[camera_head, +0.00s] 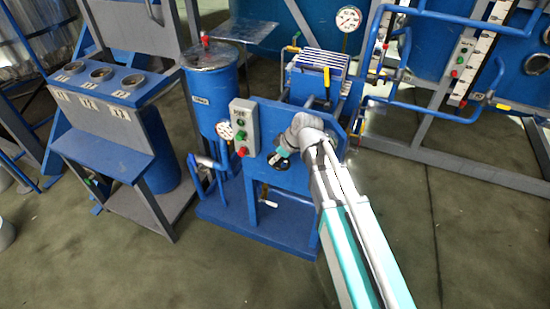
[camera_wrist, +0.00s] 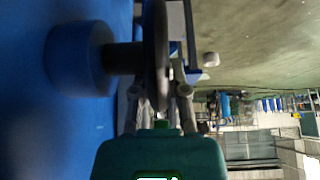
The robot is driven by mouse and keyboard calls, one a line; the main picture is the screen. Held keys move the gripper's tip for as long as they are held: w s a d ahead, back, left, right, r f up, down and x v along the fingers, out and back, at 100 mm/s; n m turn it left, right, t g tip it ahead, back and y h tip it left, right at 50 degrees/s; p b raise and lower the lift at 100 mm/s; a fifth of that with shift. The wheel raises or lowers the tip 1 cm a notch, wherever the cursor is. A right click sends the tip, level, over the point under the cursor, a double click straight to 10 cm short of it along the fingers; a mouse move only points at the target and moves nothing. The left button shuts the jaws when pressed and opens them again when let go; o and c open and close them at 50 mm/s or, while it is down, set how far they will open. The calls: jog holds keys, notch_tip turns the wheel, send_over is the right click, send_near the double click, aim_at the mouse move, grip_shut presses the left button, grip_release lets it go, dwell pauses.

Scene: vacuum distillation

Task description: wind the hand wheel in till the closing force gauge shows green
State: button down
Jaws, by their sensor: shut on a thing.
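The hand wheel (camera_wrist: 154,45) shows edge-on in the wrist view as a thin dark disc on a shaft with a blue hub (camera_wrist: 78,60). My gripper (camera_wrist: 160,95) is shut on its rim, one finger on each side. In the head view my gripper (camera_head: 283,153) is at the front of the blue filter-press-like frame (camera_head: 290,178), and my arm hides most of the wheel. A round white gauge (camera_head: 224,130) sits left of the frame and another gauge (camera_head: 348,18) stands behind it. I cannot tell which is the closing force gauge, and neither reading is legible.
A grey control box (camera_head: 244,127) with green and red buttons is just left of the wheel. A blue tank (camera_head: 211,90) and a blue stand with round openings (camera_head: 100,78) are further left. Pipework (camera_head: 425,108) stands at the right. The front floor is clear.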

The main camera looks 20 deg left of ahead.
jog(key=c, duration=0.6)
grip_release()
jog(key=shift+c, duration=0.2)
jog(key=shift+h, duration=0.3)
